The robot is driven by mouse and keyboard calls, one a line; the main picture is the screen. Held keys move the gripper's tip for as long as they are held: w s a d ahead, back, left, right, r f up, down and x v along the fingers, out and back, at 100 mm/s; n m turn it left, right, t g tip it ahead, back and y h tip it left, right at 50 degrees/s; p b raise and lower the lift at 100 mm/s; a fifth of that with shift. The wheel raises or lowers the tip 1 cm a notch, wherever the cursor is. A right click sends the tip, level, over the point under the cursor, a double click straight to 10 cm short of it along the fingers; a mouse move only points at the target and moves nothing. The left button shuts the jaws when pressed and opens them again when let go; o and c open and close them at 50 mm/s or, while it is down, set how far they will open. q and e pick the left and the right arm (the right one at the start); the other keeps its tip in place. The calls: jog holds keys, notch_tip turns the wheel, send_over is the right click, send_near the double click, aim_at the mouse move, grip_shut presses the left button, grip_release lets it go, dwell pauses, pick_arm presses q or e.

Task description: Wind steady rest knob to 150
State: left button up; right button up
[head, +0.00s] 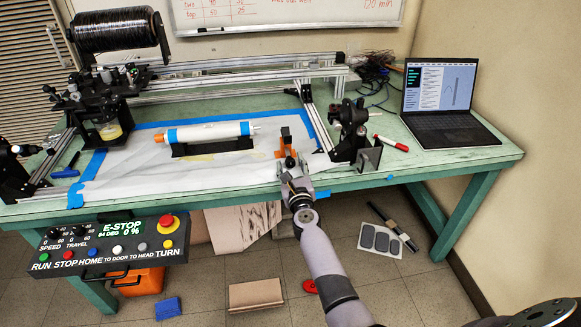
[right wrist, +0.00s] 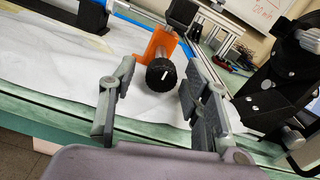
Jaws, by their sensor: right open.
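The steady rest is an orange bracket with a dark top (head: 286,142) on the white sheet at the table's front edge. It also shows in the right wrist view (right wrist: 163,44). Its round black knob (right wrist: 161,76) has a ribbed rim and a short white mark, tilted slightly off upright. No numbers are readable on it. My right gripper (head: 291,172) is at the table's front edge, just in front of the steady rest. In the right wrist view its open fingers (right wrist: 157,88) stand either side of the knob, with gaps and no visible grip. My left gripper is not in view.
A black end stand (head: 351,130) is close on the right. A white tube with blue bands (head: 210,132) lies on a black cradle to the left. A laptop (head: 440,90) and red marker (head: 391,143) are at right. A control panel (head: 110,245) hangs in front at left.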

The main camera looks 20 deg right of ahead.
jog(key=shift+w+d, duration=0.1)
jog(key=shift+w, duration=0.3)
grip_shut()
dwell(0.4)
